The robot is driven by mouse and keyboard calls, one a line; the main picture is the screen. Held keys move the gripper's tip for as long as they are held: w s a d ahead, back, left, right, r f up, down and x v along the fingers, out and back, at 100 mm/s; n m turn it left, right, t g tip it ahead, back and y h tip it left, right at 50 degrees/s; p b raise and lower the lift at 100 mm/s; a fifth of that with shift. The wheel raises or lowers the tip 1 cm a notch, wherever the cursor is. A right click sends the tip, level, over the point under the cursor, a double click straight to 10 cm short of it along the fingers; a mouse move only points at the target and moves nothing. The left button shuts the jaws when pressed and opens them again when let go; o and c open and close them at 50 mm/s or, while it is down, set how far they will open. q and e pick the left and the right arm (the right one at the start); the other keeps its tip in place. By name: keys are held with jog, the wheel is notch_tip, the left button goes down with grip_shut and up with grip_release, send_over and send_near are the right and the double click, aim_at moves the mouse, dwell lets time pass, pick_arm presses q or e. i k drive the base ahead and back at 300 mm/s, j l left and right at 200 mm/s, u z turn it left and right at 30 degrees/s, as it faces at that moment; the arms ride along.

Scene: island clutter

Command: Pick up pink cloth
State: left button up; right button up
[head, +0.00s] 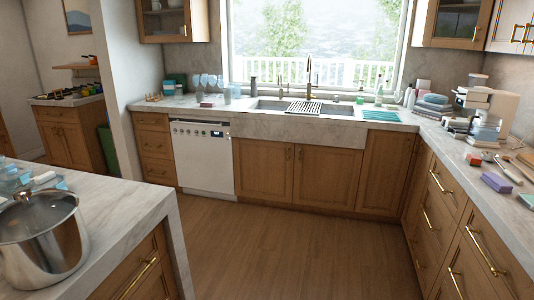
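I cannot make out a thing that is clearly a pink cloth in the head view. A small dull-pink item (207,104) lies on the back counter left of the sink, too small to tell if it is cloth. A flat purple item (496,182) lies on the right counter; it looks more like a block or folded piece, and I cannot tell which. Neither of my grippers is in view.
A marble island (120,205) with a steel pot (42,240) is at the lower left. The wood floor (285,250) between island and cabinets is clear. A sink (300,106), teal cloth (381,115) and stacked items (485,105) occupy the counters.

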aim_at(202, 105)
jog(key=i+z, duration=0.5)
jog(key=i, duration=1.2)
jog(key=i+u, duration=0.2)
jog(key=i, duration=0.35)
jog(key=i+u, duration=0.2)
jog(key=i, duration=0.35)
jog(key=i+l+u, duration=0.2)
jog(key=i, duration=0.35)
jog(key=i+j+u, duration=0.2)
jog(key=i+u, duration=0.2)
jog(key=i, duration=0.15)
jog(key=i+u, duration=0.35)
jog(key=i, duration=0.15)
jog(key=i+u, duration=0.4)
jog(key=i, duration=0.2)
